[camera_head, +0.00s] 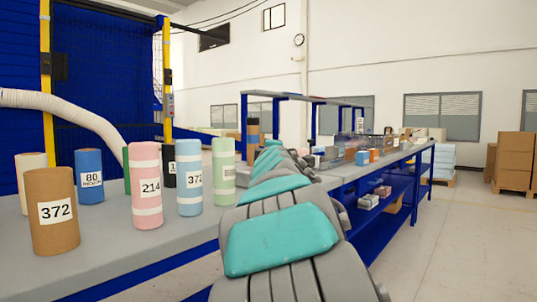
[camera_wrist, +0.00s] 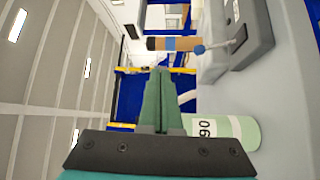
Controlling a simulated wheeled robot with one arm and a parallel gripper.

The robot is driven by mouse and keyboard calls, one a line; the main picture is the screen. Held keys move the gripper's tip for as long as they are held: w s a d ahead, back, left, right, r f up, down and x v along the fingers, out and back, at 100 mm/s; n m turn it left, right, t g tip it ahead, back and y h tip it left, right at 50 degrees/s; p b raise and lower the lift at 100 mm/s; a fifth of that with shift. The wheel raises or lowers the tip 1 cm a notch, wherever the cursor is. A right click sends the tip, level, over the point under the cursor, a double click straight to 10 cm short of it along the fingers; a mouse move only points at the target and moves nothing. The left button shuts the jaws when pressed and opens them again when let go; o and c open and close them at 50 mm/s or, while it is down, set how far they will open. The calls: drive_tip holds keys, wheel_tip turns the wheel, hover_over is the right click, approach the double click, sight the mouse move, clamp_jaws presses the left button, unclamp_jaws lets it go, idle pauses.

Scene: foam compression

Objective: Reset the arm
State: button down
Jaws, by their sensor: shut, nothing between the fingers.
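My arm, grey with teal pads, reaches from the bottom middle of the head view away along the grey worktable (camera_head: 110,240). Its far end is too small and covered there to make out the gripper. In the wrist view my gripper (camera_wrist: 159,72) shows as two green fingers pressed together, with nothing between them. A pale green roll (camera_wrist: 238,131) with a number label lies to the right of the fingers in that picture, apart from them. The wrist picture is turned sideways.
Several labelled foam rolls stand on the table left of my arm, among them a brown one (camera_head: 53,215), a pink one (camera_head: 146,185), a light blue one (camera_head: 189,178) and a green one (camera_head: 223,170). Cardboard boxes (camera_head: 515,160) stand far right.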

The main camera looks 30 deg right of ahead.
drive_tip(key=shift+s+a+r, duration=0.25)
drive_tip(key=shift+s+a, duration=0.05)
drive_tip(key=shift+s, duration=0.2)
drive_tip(key=shift+f, duration=0.1)
